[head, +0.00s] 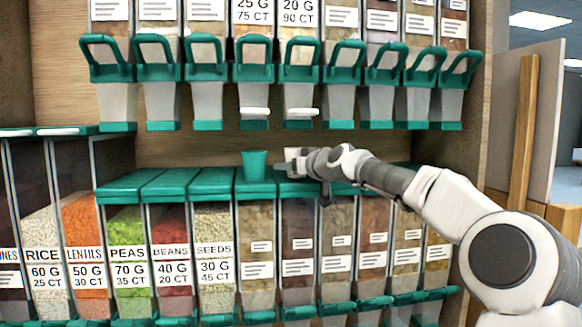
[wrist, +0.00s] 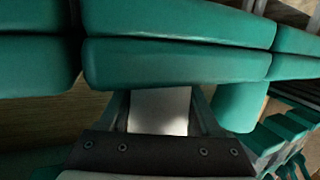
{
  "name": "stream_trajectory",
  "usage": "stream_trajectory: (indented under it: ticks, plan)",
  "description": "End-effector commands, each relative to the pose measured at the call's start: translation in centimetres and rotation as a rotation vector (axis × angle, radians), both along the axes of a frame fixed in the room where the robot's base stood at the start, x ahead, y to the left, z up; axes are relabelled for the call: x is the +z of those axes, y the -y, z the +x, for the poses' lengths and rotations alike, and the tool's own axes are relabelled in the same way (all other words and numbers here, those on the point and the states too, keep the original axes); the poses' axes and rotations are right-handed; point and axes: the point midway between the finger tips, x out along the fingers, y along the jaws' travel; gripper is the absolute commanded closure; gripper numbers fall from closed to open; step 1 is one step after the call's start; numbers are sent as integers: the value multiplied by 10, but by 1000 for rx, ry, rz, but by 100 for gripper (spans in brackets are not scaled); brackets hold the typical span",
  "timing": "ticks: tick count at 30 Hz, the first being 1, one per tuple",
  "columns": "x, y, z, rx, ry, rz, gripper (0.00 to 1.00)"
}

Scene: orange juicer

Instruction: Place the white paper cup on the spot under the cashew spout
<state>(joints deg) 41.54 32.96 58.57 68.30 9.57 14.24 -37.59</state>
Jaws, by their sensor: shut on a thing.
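My gripper (head: 293,160) is shut on the white paper cup (head: 297,152) above the green-topped lower bins. The cup is below the spout (head: 301,122) of the upper dispenser marked 20 G 90 CT. No cashew name is readable; the upper labels are cut off at the top. I cannot tell whether the cup touches the bin top beneath it.
A green cup (head: 254,165) stands on the bin tops just left of my gripper; it also shows in the wrist view (wrist: 240,106). Green-handled dispensers (head: 207,72) hang in a row above. Bin tops (head: 160,186) further left are clear.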

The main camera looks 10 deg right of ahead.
Motion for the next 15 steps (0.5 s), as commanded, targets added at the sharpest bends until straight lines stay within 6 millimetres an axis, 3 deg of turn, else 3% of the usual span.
stream_trajectory:
  ticks: [14, 15]
  plan:
    - [-8, 0, 0, 0, 2, 0, 86]
    - [-6, 0, 0, 0, 2, 0, 30]
